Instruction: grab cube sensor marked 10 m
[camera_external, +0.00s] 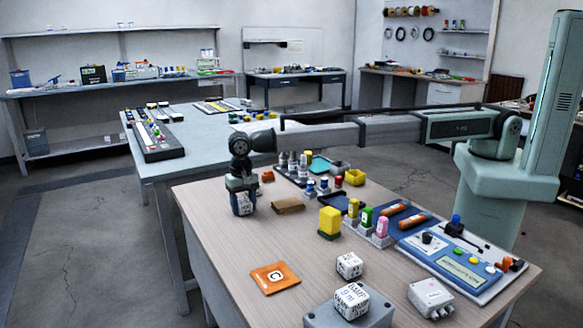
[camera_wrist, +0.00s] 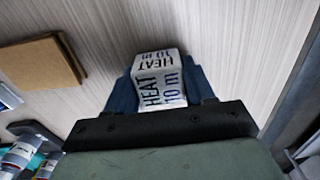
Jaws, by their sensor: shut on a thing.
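A white cube sensor printed "HEAT 10 m" (camera_wrist: 160,84) is between the blue fingers of my gripper (camera_wrist: 155,90) in the wrist view. My gripper (camera_external: 242,206) is shut on it, near the left edge of the wooden table in the external view. The cube (camera_external: 242,206) shows there only partly between the fingers. Whether it touches the table or hangs just above it, I cannot tell. Two other white marked cubes are at the front: one (camera_external: 349,265) on the table and one (camera_external: 351,300) on a grey box.
A brown block (camera_external: 288,205) lies right of my gripper; it also shows in the wrist view (camera_wrist: 42,63). An orange "C" plate (camera_external: 275,278), a yellow block (camera_external: 329,222) and a blue panel (camera_external: 455,262) lie farther right and forward. The front left tabletop is clear.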

